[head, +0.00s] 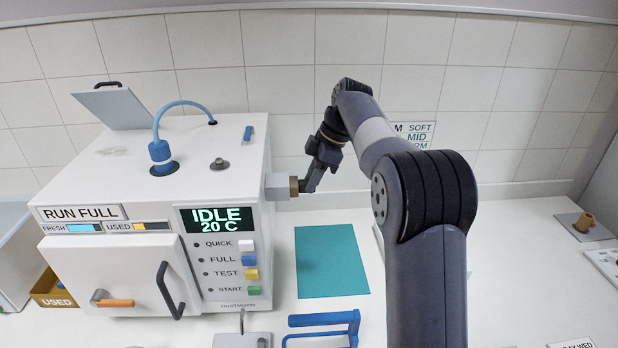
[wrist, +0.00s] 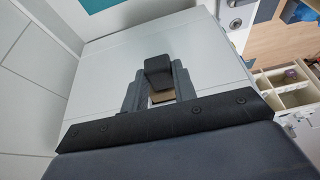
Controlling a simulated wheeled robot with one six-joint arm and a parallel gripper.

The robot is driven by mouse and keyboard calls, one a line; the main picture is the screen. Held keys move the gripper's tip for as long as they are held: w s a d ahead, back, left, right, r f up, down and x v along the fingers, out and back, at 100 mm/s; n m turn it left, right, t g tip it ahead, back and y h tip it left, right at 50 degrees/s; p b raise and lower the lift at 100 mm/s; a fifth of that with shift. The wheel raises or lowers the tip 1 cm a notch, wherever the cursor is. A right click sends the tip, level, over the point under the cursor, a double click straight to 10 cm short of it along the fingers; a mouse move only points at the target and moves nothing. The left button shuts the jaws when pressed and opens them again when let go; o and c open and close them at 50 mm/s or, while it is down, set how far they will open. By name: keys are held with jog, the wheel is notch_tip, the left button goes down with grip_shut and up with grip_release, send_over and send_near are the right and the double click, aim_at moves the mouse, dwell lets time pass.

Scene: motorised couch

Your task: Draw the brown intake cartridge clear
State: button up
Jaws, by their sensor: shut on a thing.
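The brown intake cartridge (head: 294,186) shows as a short brown end at the mouth of a grey port (head: 277,186) on the right side wall of the white machine (head: 165,190). My gripper (head: 305,185) reaches it from the right and is shut on it. In the wrist view, a small tan-brown patch of the cartridge (wrist: 162,97) shows between the dark fingers of my gripper (wrist: 160,85). Most of the cartridge is hidden by the port and the fingers, so I cannot tell how deep it sits.
A teal mat (head: 331,262) lies on the counter right of the machine. A blue-handled frame (head: 324,322) stands in front of it. Another brown cylinder (head: 586,221) is on a grey plate at far right. A bin marked USED (head: 55,290) is at left. A blue hose (head: 158,125) tops the machine.

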jog(key=shift+d, duration=2.2)
jog(key=shift+d, duration=0.3)
jog(key=v, duration=0.7)
jog(key=shift+d+r, duration=0.2)
jog(key=shift+r, duration=0.1)
jog(key=shift+f, duration=0.1)
